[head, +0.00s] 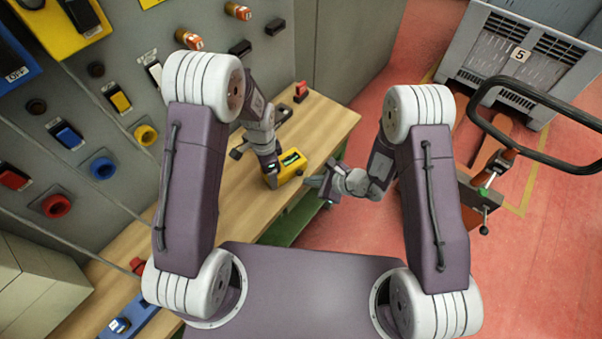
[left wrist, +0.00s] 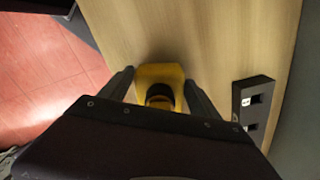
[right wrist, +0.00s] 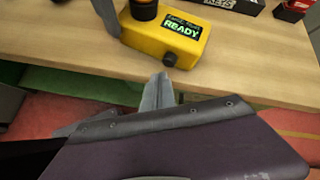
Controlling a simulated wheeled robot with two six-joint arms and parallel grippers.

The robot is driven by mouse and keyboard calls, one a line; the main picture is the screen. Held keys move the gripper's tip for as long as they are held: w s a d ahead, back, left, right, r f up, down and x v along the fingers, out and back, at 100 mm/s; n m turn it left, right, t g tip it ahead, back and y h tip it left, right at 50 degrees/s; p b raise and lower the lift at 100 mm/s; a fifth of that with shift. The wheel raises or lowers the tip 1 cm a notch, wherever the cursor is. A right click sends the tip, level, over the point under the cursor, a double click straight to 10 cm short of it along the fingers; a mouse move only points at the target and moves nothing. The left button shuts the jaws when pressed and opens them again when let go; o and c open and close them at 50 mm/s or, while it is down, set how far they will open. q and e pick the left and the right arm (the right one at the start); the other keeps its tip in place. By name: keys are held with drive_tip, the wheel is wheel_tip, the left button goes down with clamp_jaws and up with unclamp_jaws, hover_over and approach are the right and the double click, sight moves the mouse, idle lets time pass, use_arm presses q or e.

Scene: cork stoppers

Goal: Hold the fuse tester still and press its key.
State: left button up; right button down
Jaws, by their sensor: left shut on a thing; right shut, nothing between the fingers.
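The yellow fuse tester (head: 292,168) lies on the wooden bench near its front edge. In the right wrist view the tester (right wrist: 150,42) shows a lit green "READY" screen (right wrist: 182,29), a black and orange round part (right wrist: 144,8) on top, and a small dark round part (right wrist: 170,59) on its near side. My left gripper (head: 272,172) is shut on the tester; in the left wrist view its fingers (left wrist: 160,92) stand on either side of the yellow body. My right gripper (head: 322,190) is shut and empty, apart from the tester, off its near side by the bench edge.
A black socket block (left wrist: 254,108) and a red object (head: 301,91) stand further along the bench (head: 325,128). A panel wall with switches and sockets rises behind it. A grey crate marked 5 (head: 517,78) stands on the red floor at the back right. A blue object (head: 132,318) lies lower left.

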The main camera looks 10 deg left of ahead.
drive_tip(key=shift+w+a, duration=0.1)
drive_tip(key=shift+w+a, duration=0.2)
idle(0.4)
drive_tip(key=shift+w+a, duration=0.25)
idle(0.5)
drive_tip(key=shift+s+d, duration=0.55)
idle(0.3)
drive_tip(key=s+d, duration=0.3)
drive_tip(key=shift+s+d, duration=0.25)
drive_tip(key=shift+s, duration=0.05)
idle(0.7)
